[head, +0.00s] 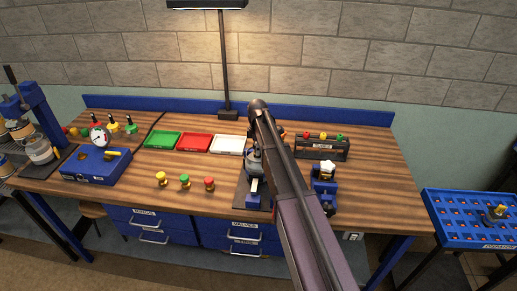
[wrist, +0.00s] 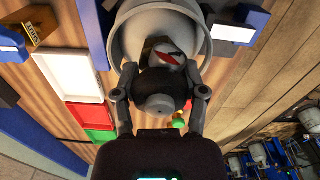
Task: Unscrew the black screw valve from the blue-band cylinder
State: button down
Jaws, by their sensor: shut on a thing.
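In the wrist view my gripper (wrist: 162,98) has its two dark fingers closed on either side of the black screw valve (wrist: 158,84). The valve is a rounded black knob with a grey and red part just beyond it. Behind it is the round grey end of a cylinder (wrist: 143,28), wider than the valve; no blue band shows on it there. I cannot tell whether the valve is still threaded in. In the head view my arm covers the valve and gripper; a grey rounded body (head: 253,161) shows beside the arm, above the bench.
Green (head: 163,139), red (head: 194,143) and white (head: 229,145) trays lie left of my arm. Small yellow, green and red knobs stand in front. A blue vise-like device (head: 323,180) and dark rack (head: 321,148) are right. A blue gauge box (head: 95,165) is left.

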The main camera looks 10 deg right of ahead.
jog(key=n, duration=0.5)
dwell(0.3)
jog(key=shift+c, duration=0.3)
grip_release()
